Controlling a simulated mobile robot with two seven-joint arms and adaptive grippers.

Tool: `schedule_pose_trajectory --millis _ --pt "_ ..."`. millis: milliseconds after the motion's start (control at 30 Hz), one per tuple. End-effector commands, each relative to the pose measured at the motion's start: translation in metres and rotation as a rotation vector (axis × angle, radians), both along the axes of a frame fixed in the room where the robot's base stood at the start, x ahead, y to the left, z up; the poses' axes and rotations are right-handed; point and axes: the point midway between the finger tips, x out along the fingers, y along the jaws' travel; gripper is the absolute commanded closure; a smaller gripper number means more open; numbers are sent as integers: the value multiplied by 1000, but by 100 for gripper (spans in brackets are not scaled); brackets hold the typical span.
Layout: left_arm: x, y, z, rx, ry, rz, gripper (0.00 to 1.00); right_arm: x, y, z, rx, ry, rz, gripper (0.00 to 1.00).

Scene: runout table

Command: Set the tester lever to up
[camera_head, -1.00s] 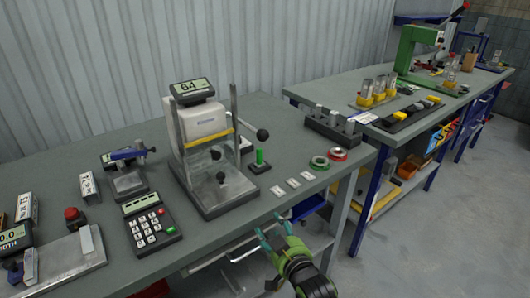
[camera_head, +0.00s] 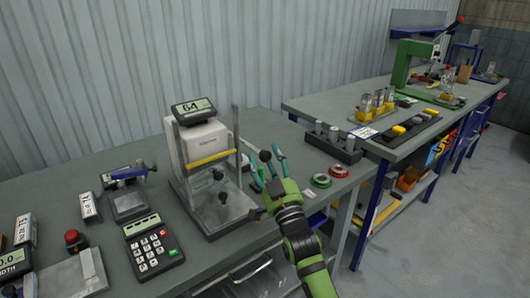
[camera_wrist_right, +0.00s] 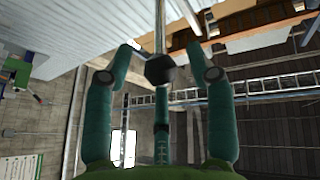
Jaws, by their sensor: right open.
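The tester (camera_head: 207,145) is a white-bodied stand with a display reading 64, a yellow bar and metal posts on a grey base. Its lever (camera_head: 265,155) ends in a black knob at the tester's right side. My right gripper (camera_head: 266,162) is open, with its teal fingers around the knob. In the right wrist view the black knob (camera_wrist_right: 160,69) on its thin rod shows between the open fingers of my right gripper (camera_wrist_right: 165,62). I cannot tell whether the fingers touch it. My left gripper is not in view.
A keypad box (camera_head: 153,246) stands in front of the tester. Green (camera_head: 321,181) and red (camera_head: 338,170) rings and a dark block with metal cylinders (camera_head: 332,138) lie to the right. A second bench (camera_head: 330,100) stands farther right.

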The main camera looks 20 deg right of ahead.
Motion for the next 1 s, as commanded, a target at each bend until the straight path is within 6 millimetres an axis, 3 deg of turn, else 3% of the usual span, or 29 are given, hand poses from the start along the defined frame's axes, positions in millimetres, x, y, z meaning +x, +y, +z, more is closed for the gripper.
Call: schedule_pose_trajectory --millis 167,433,467,500,600,833,1000 --pt "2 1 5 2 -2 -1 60 14 1 6 0 1 0 44" --pt "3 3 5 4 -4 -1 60 16 1 6 0 1 0 44" --pt "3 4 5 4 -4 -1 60 16 1 6 0 1 0 48" --pt "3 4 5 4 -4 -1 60 16 1 6 0 1 0 64" --pt "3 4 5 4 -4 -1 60 16 1 6 0 2 0 100" --pt "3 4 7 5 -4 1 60 16 1 7 -1 6 0 100" --pt "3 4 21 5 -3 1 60 20 1 16 -11 33 0 100"
